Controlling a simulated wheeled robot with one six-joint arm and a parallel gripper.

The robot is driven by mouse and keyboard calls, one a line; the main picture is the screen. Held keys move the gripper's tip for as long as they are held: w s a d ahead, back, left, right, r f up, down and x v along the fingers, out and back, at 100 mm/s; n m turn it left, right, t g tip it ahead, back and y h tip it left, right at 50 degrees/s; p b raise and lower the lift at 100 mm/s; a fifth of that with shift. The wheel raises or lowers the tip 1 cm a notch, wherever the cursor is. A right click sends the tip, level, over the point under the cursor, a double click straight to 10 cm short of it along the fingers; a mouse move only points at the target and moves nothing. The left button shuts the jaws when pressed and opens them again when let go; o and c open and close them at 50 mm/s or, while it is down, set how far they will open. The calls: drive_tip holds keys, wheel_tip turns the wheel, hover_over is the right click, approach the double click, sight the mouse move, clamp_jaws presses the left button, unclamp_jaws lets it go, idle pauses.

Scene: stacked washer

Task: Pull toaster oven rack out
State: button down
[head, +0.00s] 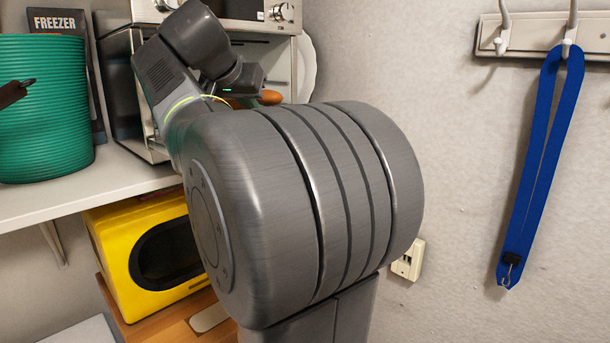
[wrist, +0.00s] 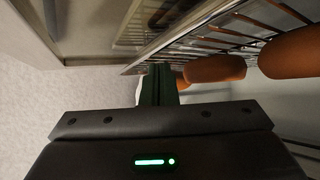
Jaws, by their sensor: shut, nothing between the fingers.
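The toaster oven (head: 262,12) stands on the white shelf at the back, largely hidden behind my arm in the head view. Its wire rack (wrist: 215,43) shows at the upper right of the wrist view, with a metal rail along its edge. Orange-brown rounded pieces (wrist: 215,68) are at the rack; one also shows in the head view (head: 270,97). My gripper (wrist: 159,82) is shut and empty, its dark green fingers close to the rack's rail. I cannot tell whether they touch it. In the head view my arm hides the fingertips.
A green ribbed bin (head: 45,110) stands on the white shelf (head: 95,200) left of the oven. A yellow appliance (head: 150,255) with a dark window sits below. A blue strap (head: 540,160) hangs from a wall rack at right. The wall between is bare except for an outlet (head: 408,260).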

drive_tip(key=shift+d+f, duration=0.1)
drive_tip(key=shift+f, duration=0.15)
drive_tip(key=shift+s+d, duration=0.1)
drive_tip(key=shift+s, duration=0.1)
drive_tip(key=shift+s+d+b, duration=0.45)
drive_tip(key=shift+s+d, duration=0.1)
drive_tip(key=shift+s+d+r, duration=0.1)
drive_tip(key=shift+s+d, duration=0.55)
drive_tip(key=shift+d, duration=0.05)
drive_tip(key=shift+s+d+b, duration=0.5)
drive_tip(key=shift+s+d, duration=0.2)
